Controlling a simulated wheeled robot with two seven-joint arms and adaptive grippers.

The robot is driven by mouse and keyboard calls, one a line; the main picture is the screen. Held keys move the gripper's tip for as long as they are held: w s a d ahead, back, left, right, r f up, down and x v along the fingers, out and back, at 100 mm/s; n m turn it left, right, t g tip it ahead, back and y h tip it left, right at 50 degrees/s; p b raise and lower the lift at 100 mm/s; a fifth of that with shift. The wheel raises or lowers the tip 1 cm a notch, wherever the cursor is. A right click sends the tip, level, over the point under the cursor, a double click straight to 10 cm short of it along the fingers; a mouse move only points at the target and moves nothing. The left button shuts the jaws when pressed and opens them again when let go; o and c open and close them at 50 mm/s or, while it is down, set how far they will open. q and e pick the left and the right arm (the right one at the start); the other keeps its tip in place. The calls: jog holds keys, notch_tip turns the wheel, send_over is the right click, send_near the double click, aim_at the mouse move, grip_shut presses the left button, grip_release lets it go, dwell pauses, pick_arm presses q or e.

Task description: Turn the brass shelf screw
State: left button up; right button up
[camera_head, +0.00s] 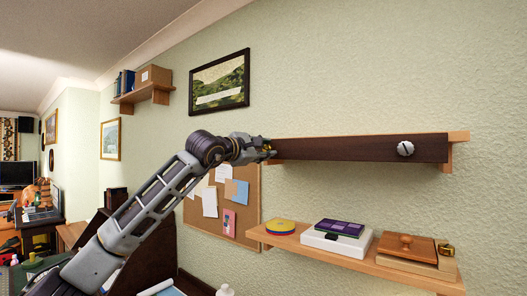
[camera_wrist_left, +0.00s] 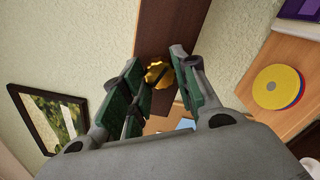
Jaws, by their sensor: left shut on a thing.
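The brass shelf screw (camera_wrist_left: 158,74) shows in the left wrist view as a gold, lobed head on the dark front board of the upper shelf (camera_head: 350,149), at the board's left end. My left gripper (camera_head: 268,149) reaches up to that end in the head view and mostly hides the screw there. In the left wrist view my left gripper's green-padded fingers (camera_wrist_left: 160,72) are shut on the screw head, one on each side. A silver slotted screw (camera_head: 405,148) is at the right end of the same board. My right gripper is not in view.
A lower shelf (camera_head: 285,241) holds a yellow-topped disc stack (camera_head: 280,226), a white box (camera_head: 335,242), wooden boxes (camera_head: 405,248) and a small brass item (camera_head: 447,250). A cork board (camera_head: 248,178) hangs behind my left arm. The wall above the upper shelf is clear.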

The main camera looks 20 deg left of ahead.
pick_arm(q)
jog(key=shift+f, duration=0.25)
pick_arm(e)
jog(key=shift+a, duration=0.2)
pick_arm(q)
jog(key=o, duration=0.6)
jog(key=shift+c, duration=0.2)
jog(key=o, duration=0.5)
jog(key=shift+r, duration=0.1)
jog(key=shift+c, duration=0.2)
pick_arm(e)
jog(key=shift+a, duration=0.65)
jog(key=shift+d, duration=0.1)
pick_arm(q)
jog(key=shift+v, duration=1)
jog(key=v, duration=1)
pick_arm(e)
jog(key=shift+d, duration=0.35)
